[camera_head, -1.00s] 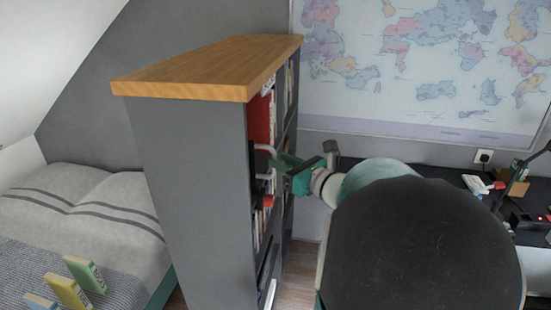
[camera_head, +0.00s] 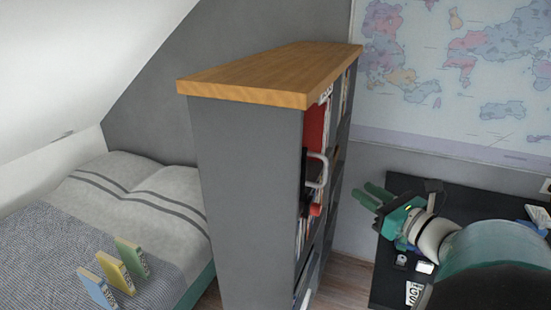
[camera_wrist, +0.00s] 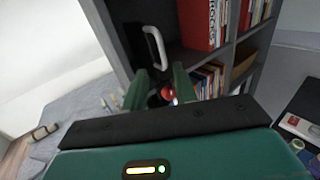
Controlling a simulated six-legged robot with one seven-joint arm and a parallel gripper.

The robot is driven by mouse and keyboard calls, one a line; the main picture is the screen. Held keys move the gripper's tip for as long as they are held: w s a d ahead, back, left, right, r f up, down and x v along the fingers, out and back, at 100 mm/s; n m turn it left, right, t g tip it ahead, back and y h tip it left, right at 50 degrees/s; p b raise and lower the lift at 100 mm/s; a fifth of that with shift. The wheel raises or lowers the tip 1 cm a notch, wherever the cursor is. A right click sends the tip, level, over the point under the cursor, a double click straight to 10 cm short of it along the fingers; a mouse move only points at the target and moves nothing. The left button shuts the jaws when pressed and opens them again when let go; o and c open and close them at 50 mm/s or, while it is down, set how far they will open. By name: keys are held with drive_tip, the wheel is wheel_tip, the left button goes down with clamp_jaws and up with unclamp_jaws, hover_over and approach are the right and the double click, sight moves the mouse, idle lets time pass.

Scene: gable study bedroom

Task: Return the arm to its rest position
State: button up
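My gripper (camera_head: 372,196) is to the right of the grey bookcase (camera_head: 245,200), in front of the wall and beside the black desk. Its two green fingers are apart with nothing held between them. In the wrist view my gripper (camera_wrist: 160,88) points at the shelf side. A pale curved handle (camera_wrist: 156,50) and a red round object (camera_wrist: 168,93) show beyond the fingertips, apart from them. The same handle (camera_head: 318,170) and red object (camera_head: 315,209) stick out of the bookcase's open side in the head view.
The bookcase has a wooden top (camera_head: 270,75) and holds several books (camera_wrist: 205,25). A black desk (camera_head: 470,200) with small items stands at the right. A bed (camera_head: 110,215) with several upright books (camera_head: 115,272) is at the left. Floor (camera_head: 345,280) shows between bookcase and desk.

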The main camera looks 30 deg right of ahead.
drive_tip(key=shift+a, duration=0.1)
drive_tip(key=w+a+f+n+g+y, duration=0.1)
drive_tip(key=a+f+n+g+y, duration=0.2)
drive_tip(key=a+n, duration=0.55)
drive_tip(key=w+a+f+n+g+y, duration=0.25)
drive_tip(key=a+n+g, duration=0.25)
drive_tip(key=a, duration=0.6)
drive_tip(key=s+a+f+n+g+h, duration=0.1)
drive_tip(key=s+a+n+g+h, duration=0.3)
drive_tip(key=n, duration=1.7)
drive_tip(key=s+a+h, duration=0.2)
drive_tip(key=a, duration=0.3)
drive_tip(key=shift+s+a+f+n+h, duration=0.2)
drive_tip(key=shift+s+n+h, duration=0.15)
drive_tip(key=shift+s, duration=0.05)
